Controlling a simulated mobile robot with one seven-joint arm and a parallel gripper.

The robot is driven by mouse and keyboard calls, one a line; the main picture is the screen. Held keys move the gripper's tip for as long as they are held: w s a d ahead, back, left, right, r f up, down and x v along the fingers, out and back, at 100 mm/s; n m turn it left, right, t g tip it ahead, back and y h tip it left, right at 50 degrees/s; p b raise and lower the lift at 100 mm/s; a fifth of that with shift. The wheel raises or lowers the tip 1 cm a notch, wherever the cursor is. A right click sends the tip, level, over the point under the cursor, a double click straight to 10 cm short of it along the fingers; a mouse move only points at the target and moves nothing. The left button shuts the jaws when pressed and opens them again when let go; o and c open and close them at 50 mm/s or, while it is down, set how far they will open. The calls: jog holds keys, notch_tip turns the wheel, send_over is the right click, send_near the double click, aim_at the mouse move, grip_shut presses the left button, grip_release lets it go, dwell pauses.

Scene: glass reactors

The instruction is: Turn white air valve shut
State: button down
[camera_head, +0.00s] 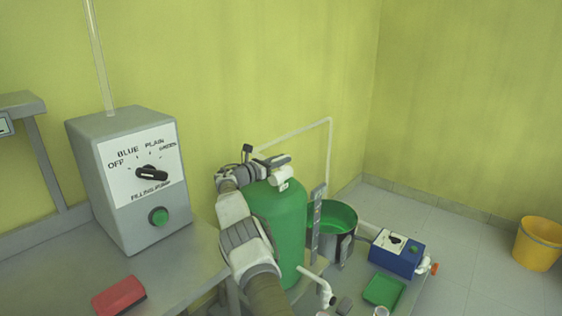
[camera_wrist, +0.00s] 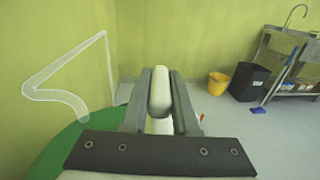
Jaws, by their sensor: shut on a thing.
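The white air valve (camera_wrist: 160,92) shows in the wrist view as a pale rounded handle between my two fingers. My gripper (camera_wrist: 160,100) is shut on it, one finger on each side. In the head view my gripper (camera_head: 280,162) is at the top of the green tank (camera_head: 280,215), with a white valve part (camera_head: 282,178) just below the fingers. The handle's lower part and its exact turn angle are partly hidden by my fingers.
A grey control box (camera_head: 128,185) and a red block (camera_head: 119,295) are on the bench at left. A clear pipe (camera_head: 331,150) rises behind the tank. A green-lined pot (camera_head: 335,217) and blue box (camera_head: 396,254) stand at right. A yellow bucket (camera_head: 538,243) is on the floor.

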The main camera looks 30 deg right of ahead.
aim_at(281, 157)
jog(key=shift+r, duration=0.2)
jog(key=c, duration=0.7)
grip_release()
jog(key=shift+f, duration=0.15)
notch_tip(281, 157, up, 5)
jog(key=shift+f+p, duration=0.15)
jog(key=shift+p, duration=0.8)
jog(key=s+d+r, duration=0.2)
jog(key=s, duration=0.1)
jog(key=s+d+r+p, duration=0.1)
jog(key=s+d+r, duration=0.1)
jog(key=s, duration=0.1)
jog(key=s+d+r+p, duration=0.1)
jog(key=s+d+r, duration=0.1)
jog(key=s, duration=0.1)
jog(key=shift+s+d+r, duration=0.2)
jog(key=shift+s, duration=0.2)
